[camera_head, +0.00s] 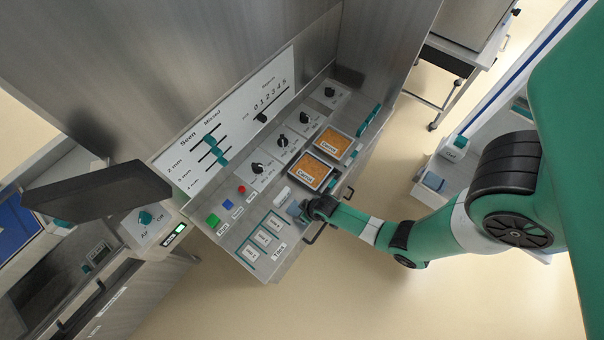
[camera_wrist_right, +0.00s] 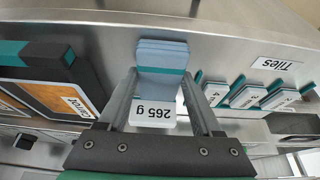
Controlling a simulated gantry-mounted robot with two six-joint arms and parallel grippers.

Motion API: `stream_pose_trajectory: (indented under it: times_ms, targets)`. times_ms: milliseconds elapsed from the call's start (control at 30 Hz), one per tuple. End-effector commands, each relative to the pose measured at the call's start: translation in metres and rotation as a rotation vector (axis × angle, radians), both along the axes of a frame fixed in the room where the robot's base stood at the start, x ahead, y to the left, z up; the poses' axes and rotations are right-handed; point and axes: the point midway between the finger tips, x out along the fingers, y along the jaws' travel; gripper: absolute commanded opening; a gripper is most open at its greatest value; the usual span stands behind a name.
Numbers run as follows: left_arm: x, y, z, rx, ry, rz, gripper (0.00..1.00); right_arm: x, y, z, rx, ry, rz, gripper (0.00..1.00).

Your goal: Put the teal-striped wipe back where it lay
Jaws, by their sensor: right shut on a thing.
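The teal-striped wipe (camera_wrist_right: 162,56) is a folded pale-blue cloth with a teal band. My right gripper (camera_wrist_right: 161,76) is shut on it in the right wrist view, with a finger at each side. In the head view my right gripper (camera_head: 304,208) is at the front edge of the sloped panel, and the wipe (camera_head: 293,209) shows only as a small blue patch beside it. I cannot tell whether the wipe touches the panel. A white piece marked 265 g (camera_wrist_right: 153,113) shows between the fingers. My left gripper is not in view.
White numbered tiles (camera_head: 262,239) lie left of the gripper, also in the wrist view (camera_wrist_right: 243,96). Green (camera_head: 213,219) and red (camera_head: 241,189) buttons and black knobs are on the panel.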

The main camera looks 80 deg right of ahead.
Motion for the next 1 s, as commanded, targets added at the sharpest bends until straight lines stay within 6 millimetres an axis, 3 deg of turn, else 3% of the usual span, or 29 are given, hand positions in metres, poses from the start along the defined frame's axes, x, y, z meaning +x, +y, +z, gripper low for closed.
stream_pose_trajectory:
  times_ms: [300, 333, 500, 767, 867, 1000]
  targets:
    - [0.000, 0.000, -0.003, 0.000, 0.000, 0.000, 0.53, 0.000, 0.000, -0.004, 0.000, 0.000, 0.000, 0.14]
    - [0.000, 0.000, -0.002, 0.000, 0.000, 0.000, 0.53, 0.000, 0.000, -0.003, 0.000, 0.000, 0.000, 0.70]
    - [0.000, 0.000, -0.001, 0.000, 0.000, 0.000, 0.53, 0.000, 0.000, -0.002, 0.000, 0.000, 0.000, 0.96]
    - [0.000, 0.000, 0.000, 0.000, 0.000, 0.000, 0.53, 0.000, 0.000, -0.001, 0.000, 0.000, 0.000, 0.96]
    - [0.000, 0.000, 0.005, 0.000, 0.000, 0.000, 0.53, -0.001, 0.001, 0.007, 0.000, 0.000, 0.000, 0.96]
    - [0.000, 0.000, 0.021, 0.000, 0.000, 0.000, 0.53, -0.010, 0.005, 0.033, 0.000, -0.001, 0.000, 0.96]
